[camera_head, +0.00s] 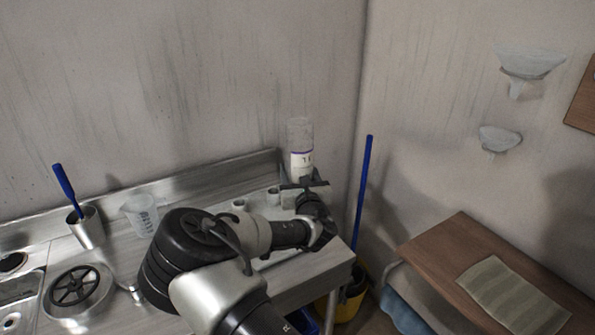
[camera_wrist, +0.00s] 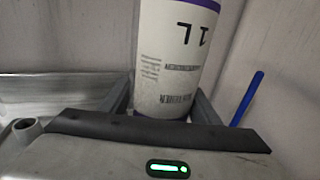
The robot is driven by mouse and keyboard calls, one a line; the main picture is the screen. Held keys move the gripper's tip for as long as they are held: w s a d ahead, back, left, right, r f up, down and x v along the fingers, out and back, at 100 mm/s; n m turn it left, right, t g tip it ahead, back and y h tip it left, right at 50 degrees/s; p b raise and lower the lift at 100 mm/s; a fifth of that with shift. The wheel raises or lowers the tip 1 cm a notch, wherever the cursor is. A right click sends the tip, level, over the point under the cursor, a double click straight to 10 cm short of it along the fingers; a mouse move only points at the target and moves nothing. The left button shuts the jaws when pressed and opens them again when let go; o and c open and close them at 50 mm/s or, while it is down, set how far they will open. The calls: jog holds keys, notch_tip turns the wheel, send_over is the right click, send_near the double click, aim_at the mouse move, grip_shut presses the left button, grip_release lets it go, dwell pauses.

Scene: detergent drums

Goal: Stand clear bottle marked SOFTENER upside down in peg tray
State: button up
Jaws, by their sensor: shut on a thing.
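The clear bottle (camera_head: 299,133) with a white label and a purple band is upside down. In the wrist view its label (camera_wrist: 172,60) shows an inverted "1L" and small print; the word SOFTENER cannot be made out. My gripper (camera_head: 303,182) is shut on the bottle's lower part, a finger on each side. The peg tray (camera_head: 262,199) lies on the steel counter, with short round posts showing; one post (camera_wrist: 24,130) shows at the left of the wrist view. The bottle's lower end is hidden behind my gripper, so I cannot tell whether it touches the tray.
A measuring beaker (camera_head: 141,215), a metal cup with a blue-handled brush (camera_head: 87,226) and a black spoked wheel (camera_head: 75,287) are on the left. A blue pole (camera_head: 363,190) stands in a yellow bucket beyond the counter's right end. A wooden table (camera_head: 470,255) is at right.

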jog(key=shift+f+b, duration=2.8)
jog(key=shift+f, duration=0.05)
jog(key=o, duration=1.1)
